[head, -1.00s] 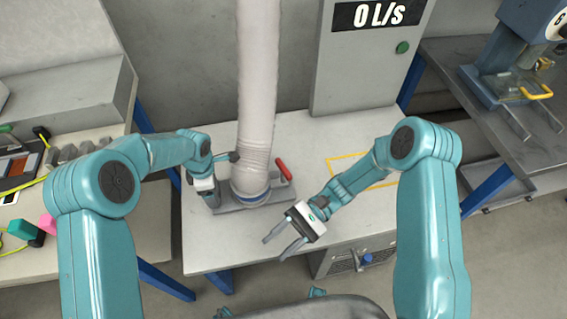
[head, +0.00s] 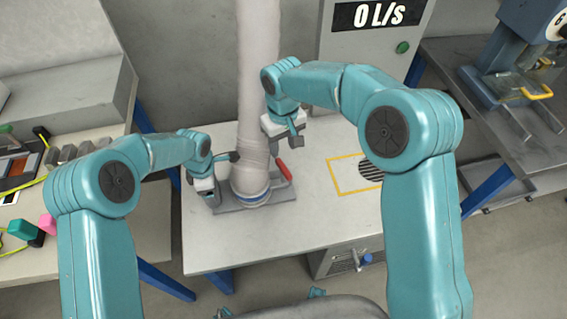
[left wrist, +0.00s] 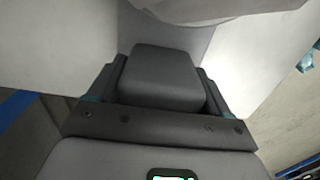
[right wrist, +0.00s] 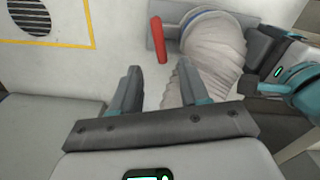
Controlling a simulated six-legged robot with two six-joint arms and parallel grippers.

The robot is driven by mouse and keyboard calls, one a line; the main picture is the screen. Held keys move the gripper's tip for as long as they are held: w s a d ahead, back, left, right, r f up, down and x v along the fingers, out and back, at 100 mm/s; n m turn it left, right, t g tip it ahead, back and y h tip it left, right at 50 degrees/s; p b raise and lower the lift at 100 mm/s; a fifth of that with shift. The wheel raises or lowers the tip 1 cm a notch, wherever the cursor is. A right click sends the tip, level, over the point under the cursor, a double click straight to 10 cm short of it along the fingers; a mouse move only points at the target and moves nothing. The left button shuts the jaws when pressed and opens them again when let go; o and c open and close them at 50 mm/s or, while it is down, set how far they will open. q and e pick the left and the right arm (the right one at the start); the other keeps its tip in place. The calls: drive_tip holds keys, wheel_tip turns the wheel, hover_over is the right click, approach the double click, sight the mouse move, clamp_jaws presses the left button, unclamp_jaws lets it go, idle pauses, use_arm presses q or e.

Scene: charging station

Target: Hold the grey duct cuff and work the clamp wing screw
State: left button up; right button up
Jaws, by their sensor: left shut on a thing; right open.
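The pale ribbed duct (head: 256,120) hangs down to a grey base plate (head: 284,195) on the table, with a blue-and-white ring (head: 250,198) at its foot. My left gripper (head: 208,194) is beside the duct's left foot, shut on a dark grey block (left wrist: 160,78), which I take to be the cuff's grip. A red handle (head: 284,170) stands right of the duct foot; whether it is the wing screw I cannot tell. My right gripper (head: 293,136) is open and empty, above and right of it. The right wrist view shows the red handle (right wrist: 157,40) beyond the fingers.
A grey cabinet (head: 355,75) with a "0 L/S" display stands behind the table. A yellow outlined square (head: 345,187) and round dark grille (head: 371,171) lie at right. The table front is clear.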

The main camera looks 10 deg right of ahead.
sight(283, 167)
wheel_tip(283, 167, down, 9)
idle(0.3)
clamp_jaws()
